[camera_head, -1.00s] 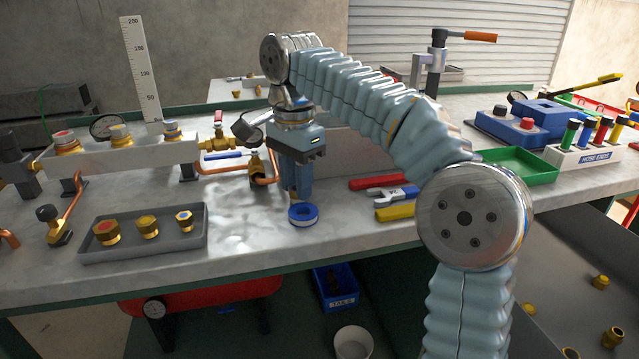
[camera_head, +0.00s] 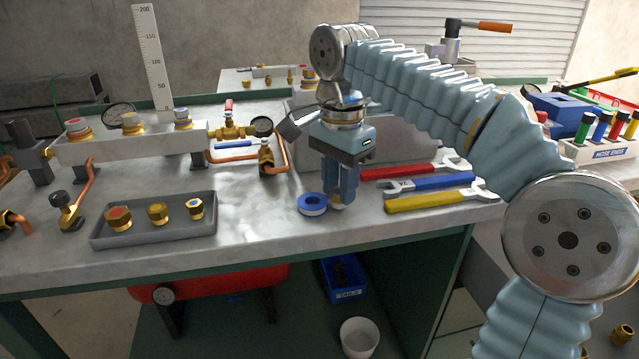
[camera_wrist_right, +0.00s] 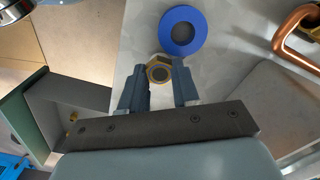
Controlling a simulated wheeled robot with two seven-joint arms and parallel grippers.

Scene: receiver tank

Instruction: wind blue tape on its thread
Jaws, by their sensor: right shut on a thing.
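My right gripper (camera_head: 341,198) points down just above the bench, to the right of the blue tape roll (camera_head: 312,205). It is shut on a small brass hex fitting (camera_wrist_right: 158,72), seen between the fingertips in the right wrist view. The fitting's lower end (camera_head: 337,206) shows under the fingers in the head view. The tape roll lies flat on the bench, close beside the fitting; it also shows in the wrist view (camera_wrist_right: 182,31). The fitting's thread cannot be made out. My left gripper is not in view.
A grey tray (camera_head: 150,238) holds red-, yellow- and blue-topped brass fittings. A manifold (camera_head: 130,147) with gauges stands behind it. Red, blue and yellow wrenches (camera_head: 430,201) lie right of the gripper. Copper pipe (camera_head: 284,160) is behind the tape. The bench's front edge is near.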

